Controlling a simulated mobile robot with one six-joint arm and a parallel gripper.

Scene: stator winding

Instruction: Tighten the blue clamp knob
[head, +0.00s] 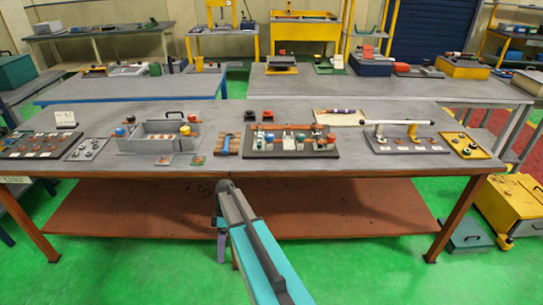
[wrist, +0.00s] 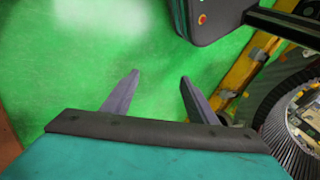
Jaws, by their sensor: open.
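Two small blue round pieces show on the front table in the head view, too small to tell which is the clamp knob. One blue piece (head: 259,143) is on the dark fixture board (head: 290,155) at the table's middle. The other blue piece (head: 120,132) is at the left end of the grey tray (head: 150,145). My gripper shows in the wrist view (wrist: 160,85), its two grey fingers apart with nothing between them, over green floor. In the head view my arm reaches up to just short of the table's front edge; the fingers are not clear there.
A blue-handled tool (head: 225,143) lies left of the fixture board. A white-barred fixture (head: 400,125) and a yellow tray (head: 462,145) are at the right. A ring of dark fins (wrist: 285,115) and a yellow frame (wrist: 250,70) are right of my fingers in the wrist view.

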